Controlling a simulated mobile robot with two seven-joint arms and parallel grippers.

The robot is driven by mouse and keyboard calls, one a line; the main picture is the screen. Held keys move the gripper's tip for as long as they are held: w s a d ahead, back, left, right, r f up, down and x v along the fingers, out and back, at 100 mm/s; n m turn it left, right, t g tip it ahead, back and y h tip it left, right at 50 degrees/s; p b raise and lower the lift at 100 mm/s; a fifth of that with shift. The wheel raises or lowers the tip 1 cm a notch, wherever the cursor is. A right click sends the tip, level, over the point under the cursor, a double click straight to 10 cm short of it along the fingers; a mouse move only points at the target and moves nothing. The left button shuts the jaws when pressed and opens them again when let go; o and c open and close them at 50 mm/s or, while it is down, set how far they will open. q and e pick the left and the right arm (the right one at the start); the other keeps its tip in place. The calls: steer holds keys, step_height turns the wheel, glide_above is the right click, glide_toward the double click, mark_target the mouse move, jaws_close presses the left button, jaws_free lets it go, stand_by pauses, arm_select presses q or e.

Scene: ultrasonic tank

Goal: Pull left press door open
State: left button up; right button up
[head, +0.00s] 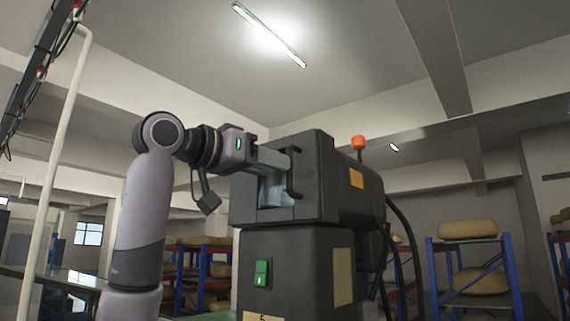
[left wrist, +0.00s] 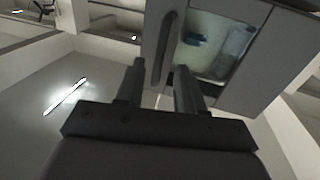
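The press (head: 300,230) is a dark, boxy machine in the middle of the head view. Its left door (left wrist: 216,48) has a window and a dark vertical bar handle (left wrist: 164,48). The handle also shows in the head view (head: 293,175). My left gripper (head: 283,161) reaches in from the left, right by the handle. In the left wrist view its two fingers (left wrist: 160,68) are apart, with the handle just ahead, in line with the gap between them. I cannot tell whether they touch it. The door looks closed. My right gripper is not in view.
A green switch box (head: 261,273) is on the press front, and an orange lamp (head: 358,142) is on top. Dark cables hang at the press's right side. Blue racks with sacks (head: 468,230) stand behind. A pale pole (head: 52,165) rises at the left.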

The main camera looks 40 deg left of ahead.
arm_select(q)
steer(key=w, duration=0.3)
steer(key=shift+w+d+p, duration=0.2)
steer(key=shift+w+p, duration=0.1)
steer(key=shift+p, duration=0.05)
steer(key=shift+c, duration=0.4)
jaws_close()
steer(key=shift+s, duration=0.1)
